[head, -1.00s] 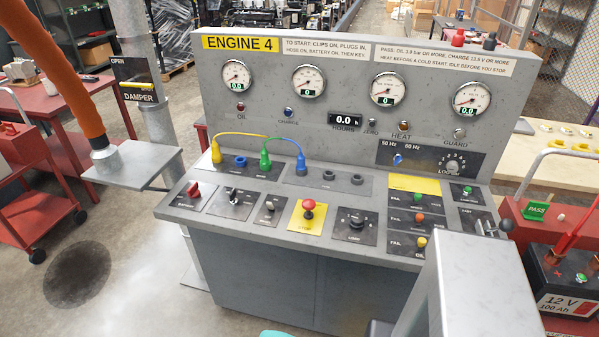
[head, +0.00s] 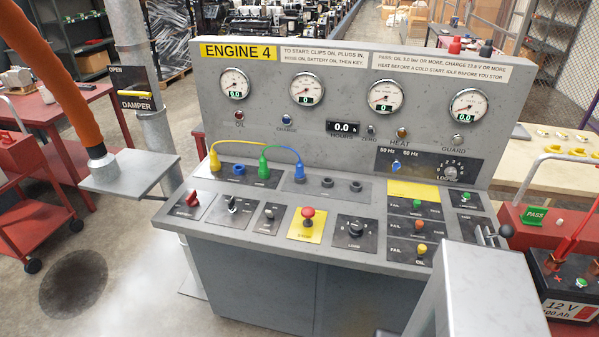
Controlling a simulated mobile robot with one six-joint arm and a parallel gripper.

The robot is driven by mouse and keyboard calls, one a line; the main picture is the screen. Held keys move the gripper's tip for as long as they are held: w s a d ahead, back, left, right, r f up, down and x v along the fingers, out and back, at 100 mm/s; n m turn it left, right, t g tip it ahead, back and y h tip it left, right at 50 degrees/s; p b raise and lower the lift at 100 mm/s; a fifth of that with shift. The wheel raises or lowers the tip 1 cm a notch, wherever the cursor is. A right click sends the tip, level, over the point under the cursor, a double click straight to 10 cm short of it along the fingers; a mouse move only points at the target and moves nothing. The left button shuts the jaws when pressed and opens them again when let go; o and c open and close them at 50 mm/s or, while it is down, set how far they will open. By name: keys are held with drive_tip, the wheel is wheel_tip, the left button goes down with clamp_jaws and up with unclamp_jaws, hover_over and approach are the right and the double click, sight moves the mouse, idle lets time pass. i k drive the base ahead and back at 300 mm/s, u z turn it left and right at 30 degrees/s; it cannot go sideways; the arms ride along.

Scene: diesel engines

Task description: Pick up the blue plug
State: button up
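The blue plug (head: 299,172) stands upright on the sloping console of the Engine 4 panel, at the left end of a grey plate with two dark round sockets (head: 341,184). A thin blue cable arcs from its top to the left, toward the green plug (head: 263,165). The yellow plug (head: 214,161) stands farther left, and a yellow cable arcs from it toward the green plug. A blue ring socket (head: 239,168) sits between yellow and green.
A red mushroom button (head: 308,214) on a yellow plate and a black rotary knob (head: 355,228) stand in front of the plugs. The gauge panel (head: 330,75) rises behind. A lever (head: 497,235) is at the console's right. A damper post (head: 153,120) stands left.

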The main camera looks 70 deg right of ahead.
sight(300, 173)
drive_tip(key=i, duration=2.6)
drive_tip(key=u, duration=0.7)
drive_tip(key=k, duration=0.15)
drive_tip(key=z, duration=3)
